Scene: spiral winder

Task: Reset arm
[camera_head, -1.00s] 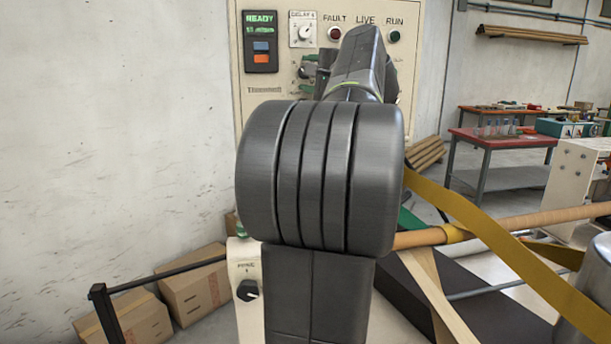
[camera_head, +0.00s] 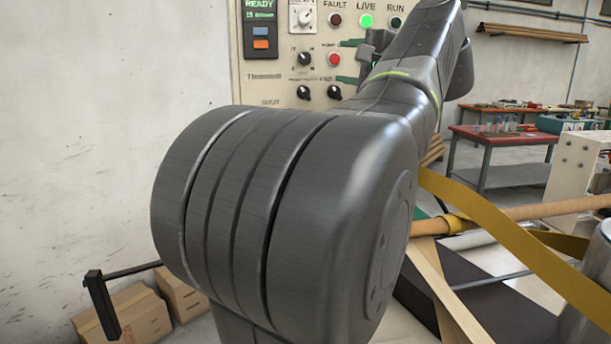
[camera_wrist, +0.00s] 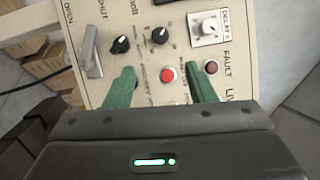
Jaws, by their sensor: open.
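My gripper (camera_wrist: 163,80) is open and empty in the wrist view, its two green fingers apart in front of the control panel (camera_wrist: 135,50). A red button (camera_wrist: 168,75) shows between the fingers; I cannot tell the gap to the panel. In the head view my dark arm fills the middle and mostly hides my gripper; bits of green finger show by the panel (camera_head: 275,85). There the LIVE lamp (camera_head: 366,21) glows green, and the FAULT lamp (camera_head: 335,20) and RUN lamp (camera_head: 396,22) look dark. The display (camera_head: 261,10) reads READY.
A yellow strap (camera_head: 510,240) and a brown tube (camera_head: 530,212) run at the right. Cardboard boxes (camera_head: 135,312) and a black rail post (camera_head: 102,305) stand at the lower left. A red-topped table (camera_head: 500,135) stands at the back right.

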